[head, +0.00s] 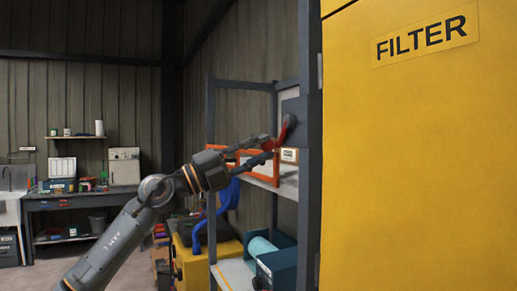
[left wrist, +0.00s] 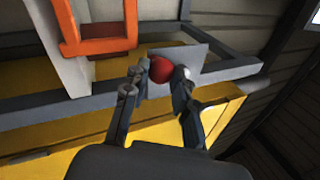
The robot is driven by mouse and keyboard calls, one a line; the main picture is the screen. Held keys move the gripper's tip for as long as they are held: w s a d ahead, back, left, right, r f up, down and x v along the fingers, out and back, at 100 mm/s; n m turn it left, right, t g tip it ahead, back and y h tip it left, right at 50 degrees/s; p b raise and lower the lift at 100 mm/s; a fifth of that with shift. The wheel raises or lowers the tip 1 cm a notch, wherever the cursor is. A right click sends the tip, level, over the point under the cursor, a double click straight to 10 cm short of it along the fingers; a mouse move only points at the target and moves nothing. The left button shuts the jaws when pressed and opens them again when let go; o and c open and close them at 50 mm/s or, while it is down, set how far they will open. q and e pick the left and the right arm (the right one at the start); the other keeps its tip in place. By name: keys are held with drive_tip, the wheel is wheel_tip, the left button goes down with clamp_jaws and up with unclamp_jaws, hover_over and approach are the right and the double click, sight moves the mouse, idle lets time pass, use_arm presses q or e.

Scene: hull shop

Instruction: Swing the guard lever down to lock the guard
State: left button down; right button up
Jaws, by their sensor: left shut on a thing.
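The red guard lever (head: 284,130) is at a grey plate (head: 293,108) on the shelf frame in the head view. It slants from its upper right end down to the lower left, towards my fingers. In the left wrist view its round red knob (left wrist: 160,69) sits between my fingertips, with the grey plate (left wrist: 197,63) behind it. My left gripper (head: 270,144) reaches in from the left and is shut on the lever's knob. The lever's pivot is hard to make out. My right gripper is in neither view.
A large yellow FILTER cabinet (head: 420,160) fills the right. Orange-framed pieces (head: 258,163) stand on the shelf close to my left gripper. A blue hose (head: 223,208) hangs below. A workbench (head: 80,203) stands at the back left, with open floor before it.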

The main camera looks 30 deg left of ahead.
use_arm(q)
drive_tip(key=c, duration=1.1)
unclamp_jaws()
drive_tip(key=shift+s+a+f, duration=0.15)
drive_tip(key=shift+s+a, duration=0.05)
drive_tip(key=shift+a, duration=0.05)
drive_tip(key=shift+v, duration=5.65)
drive_tip(key=shift+s, duration=0.1)
